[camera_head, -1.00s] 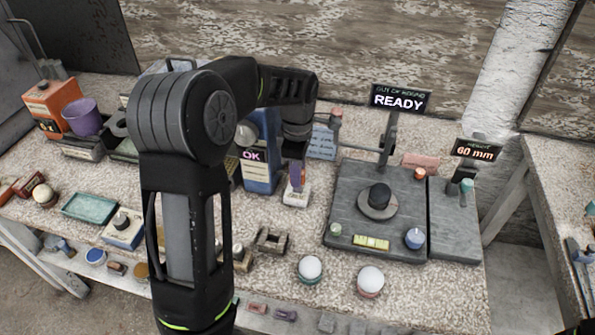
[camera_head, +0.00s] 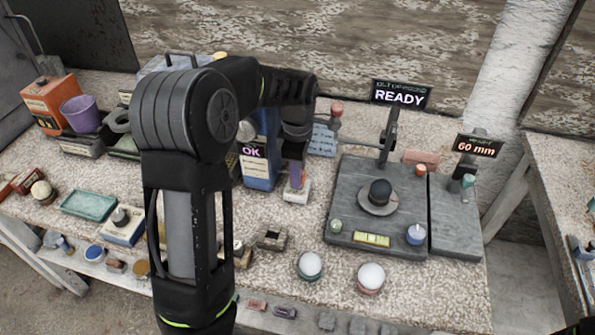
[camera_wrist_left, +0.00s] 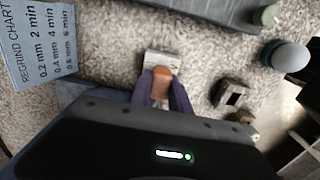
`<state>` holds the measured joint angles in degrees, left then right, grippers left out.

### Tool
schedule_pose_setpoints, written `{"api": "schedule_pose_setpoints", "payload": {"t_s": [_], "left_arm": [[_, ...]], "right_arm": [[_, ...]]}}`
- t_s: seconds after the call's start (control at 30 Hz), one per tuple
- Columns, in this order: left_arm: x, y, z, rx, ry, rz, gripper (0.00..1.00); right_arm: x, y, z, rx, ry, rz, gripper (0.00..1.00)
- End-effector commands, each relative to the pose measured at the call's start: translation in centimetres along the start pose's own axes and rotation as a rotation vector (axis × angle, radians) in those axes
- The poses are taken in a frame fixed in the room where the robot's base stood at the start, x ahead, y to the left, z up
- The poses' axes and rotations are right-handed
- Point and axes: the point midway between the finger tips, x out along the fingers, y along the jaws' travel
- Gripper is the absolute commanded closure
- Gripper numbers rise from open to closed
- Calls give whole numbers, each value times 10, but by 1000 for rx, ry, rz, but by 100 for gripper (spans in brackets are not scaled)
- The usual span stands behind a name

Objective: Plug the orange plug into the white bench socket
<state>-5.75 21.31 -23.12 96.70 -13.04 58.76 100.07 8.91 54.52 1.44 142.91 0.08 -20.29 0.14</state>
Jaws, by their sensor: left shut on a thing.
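My left gripper (camera_head: 296,178) points down and is shut on the orange plug (camera_wrist_left: 161,84), which shows between its two purple fingers in the left wrist view. The white bench socket (camera_head: 296,193) is a small white block on the bench, directly below the fingertips. It also shows in the left wrist view (camera_wrist_left: 168,60), just beyond the plug. The plug's lower end is hidden, so I cannot tell whether it touches the socket or sits in it. My right gripper is not in view.
A blue box marked OK (camera_head: 258,160) stands close left of the gripper. A grey gauge plate (camera_head: 345,200) with a READY sign (camera_head: 400,95) lies to the right. A small dark holder (camera_head: 271,238) and white spheres (camera_head: 311,264) are in front.

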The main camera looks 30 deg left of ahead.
Motion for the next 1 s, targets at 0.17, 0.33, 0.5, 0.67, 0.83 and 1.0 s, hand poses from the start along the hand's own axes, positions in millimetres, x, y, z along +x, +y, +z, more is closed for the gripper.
{"api": "schedule_pose_setpoints", "payload": {"t_s": [0.17,0.33,0.5,0.67,0.83,1.0], "left_arm": [[6,0,0,0,0,0,100],[10,0,0,0,0,0,100],[14,0,0,0,0,0,100],[16,0,0,0,0,1,75],[16,0,0,0,0,1,61],[16,0,0,0,0,1,52]], "right_arm": [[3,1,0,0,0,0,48],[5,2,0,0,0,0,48],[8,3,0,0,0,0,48],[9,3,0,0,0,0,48],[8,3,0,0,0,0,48],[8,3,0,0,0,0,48]]}}
